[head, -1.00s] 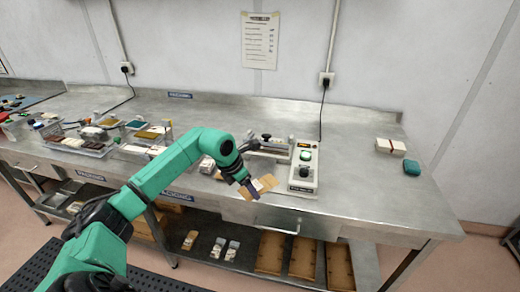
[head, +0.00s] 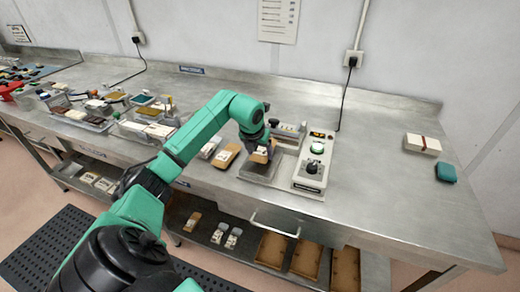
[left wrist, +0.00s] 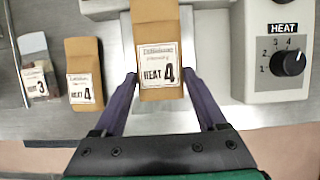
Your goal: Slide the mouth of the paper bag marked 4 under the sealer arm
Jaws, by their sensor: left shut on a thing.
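The bag is between the two purple fingers in the left wrist view (left wrist: 160,80). In the head view the held bag (head: 261,156) is over the metal plate (head: 257,172) in front of the sealer arm (head: 287,130), left of the sealer's control box (head: 312,168). I cannot tell whether its mouth is under the arm. The box's HEAT knob (left wrist: 290,62) shows in the left wrist view. My right gripper is not in view.
Another brown bag labelled HEAT 4 (left wrist: 83,60) and a clear bag labelled 3 (left wrist: 36,65) lie left of the held bag. Trays and small goods (head: 90,120) fill the bench's left. The bench right of the sealer is mostly clear, with a white block (head: 423,144) and teal item (head: 446,173).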

